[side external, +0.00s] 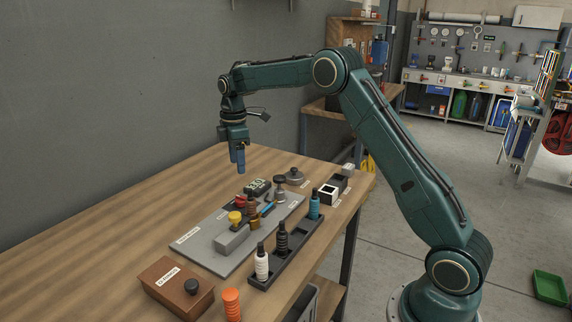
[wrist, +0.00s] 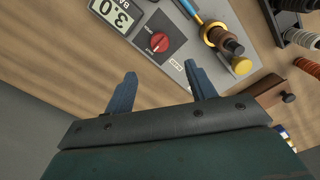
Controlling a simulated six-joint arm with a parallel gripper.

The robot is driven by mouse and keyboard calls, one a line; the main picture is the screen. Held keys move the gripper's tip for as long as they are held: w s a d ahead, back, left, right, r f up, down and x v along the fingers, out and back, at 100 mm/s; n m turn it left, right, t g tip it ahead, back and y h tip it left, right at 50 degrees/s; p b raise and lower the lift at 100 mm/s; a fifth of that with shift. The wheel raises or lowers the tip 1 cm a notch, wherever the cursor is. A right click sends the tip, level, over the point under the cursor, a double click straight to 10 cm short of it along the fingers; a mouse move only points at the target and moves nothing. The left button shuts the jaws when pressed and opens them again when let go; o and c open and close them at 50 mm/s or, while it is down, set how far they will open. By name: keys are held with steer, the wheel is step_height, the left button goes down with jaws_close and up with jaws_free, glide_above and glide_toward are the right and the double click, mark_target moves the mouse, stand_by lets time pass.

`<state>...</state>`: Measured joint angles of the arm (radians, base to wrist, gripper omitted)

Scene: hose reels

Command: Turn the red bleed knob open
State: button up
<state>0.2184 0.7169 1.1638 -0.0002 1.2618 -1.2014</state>
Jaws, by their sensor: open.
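In the side external view the red knob (side external: 241,200) shows small, partly hidden among other fittings on the grey plate (side external: 208,247). My gripper (side external: 237,165) is above the bench behind the plate, pointing down. In the wrist view my gripper (wrist: 160,72) is open and empty, its two blue fingers apart. The knob appears beyond the fingertips, and nothing is between the fingers.
A yellow knob (side external: 234,217) and brass fittings (wrist: 215,35) sit close to the red knob. A black rack (side external: 292,256) with bottles stands in front of the plate. A brown box (side external: 174,284) and orange ribbed piece (side external: 231,303) are near the front. The bench's left side is clear.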

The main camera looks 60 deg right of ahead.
mark_target(240, 197)
step_height(240, 197, down, 12)
steer(key=shift+r, duration=0.1)
stand_by(0.5)
steer(key=c, duration=1)
